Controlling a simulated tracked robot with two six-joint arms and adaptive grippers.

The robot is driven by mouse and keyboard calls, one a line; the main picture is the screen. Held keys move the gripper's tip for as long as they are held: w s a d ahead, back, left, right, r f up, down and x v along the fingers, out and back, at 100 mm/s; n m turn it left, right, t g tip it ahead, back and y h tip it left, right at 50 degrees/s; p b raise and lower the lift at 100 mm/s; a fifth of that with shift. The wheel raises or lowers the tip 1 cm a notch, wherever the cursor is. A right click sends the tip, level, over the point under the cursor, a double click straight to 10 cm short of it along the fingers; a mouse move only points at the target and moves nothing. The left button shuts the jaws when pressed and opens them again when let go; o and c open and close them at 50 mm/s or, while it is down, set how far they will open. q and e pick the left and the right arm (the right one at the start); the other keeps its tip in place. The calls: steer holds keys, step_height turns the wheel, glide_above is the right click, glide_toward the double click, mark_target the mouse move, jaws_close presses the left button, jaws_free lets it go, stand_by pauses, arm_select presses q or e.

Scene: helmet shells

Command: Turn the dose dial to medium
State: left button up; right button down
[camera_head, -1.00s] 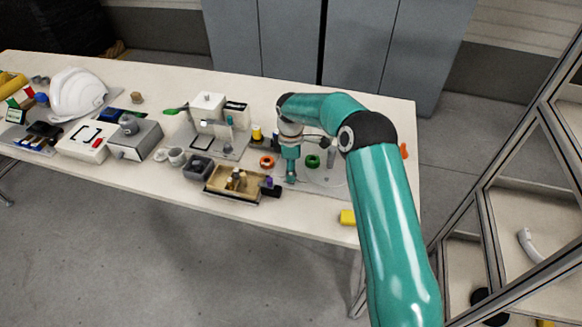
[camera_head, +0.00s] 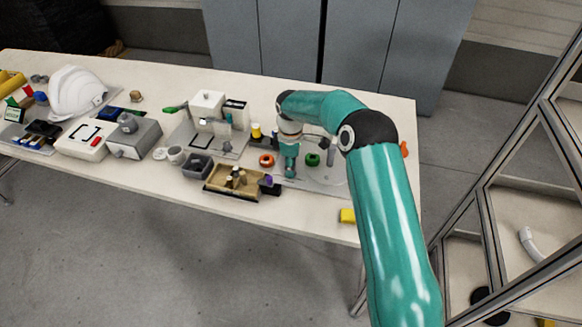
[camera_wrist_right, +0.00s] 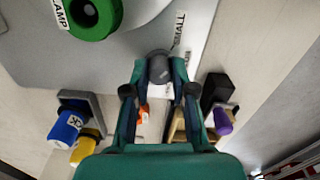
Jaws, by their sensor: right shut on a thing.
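My right gripper (camera_head: 290,173) points down over the grey plate (camera_head: 325,178) at the right part of the table. In the right wrist view, its fingertips (camera_wrist_right: 159,80) are closed on a small dark grey rounded knob (camera_wrist_right: 159,64), seemingly the dose dial. Another white label is partly hidden behind the fingers. I cannot read a "medium" mark or see a pointer on the knob. The knob is hidden by the gripper in the head view. My left gripper is not in view.
A green ring (camera_head: 312,160) with a label ending "AMP" and an orange ring (camera_head: 266,160) are close by. A wooden tray (camera_head: 213,187) stands left of the gripper. A white helmet (camera_head: 76,92) is far left.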

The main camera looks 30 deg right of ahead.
steer(key=m+b, duration=0.1)
steer(key=m, duration=0.4)
steer(key=shift+w+b, duration=0.1)
steer(key=shift+b, duration=0.3)
steer(key=m+b, duration=0.1)
steer(key=m, duration=0.4)
steer(key=shift+d+r, duration=0.1)
steer(key=shift+r, duration=0.05)
steer(key=shift+m, duration=0.4)
steer(key=c, duration=1.2)
jaws_free()
steer(key=shift+w, duration=0.1)
steer(key=shift+o, duration=1.2)
step_height(320, 180, up, 12)
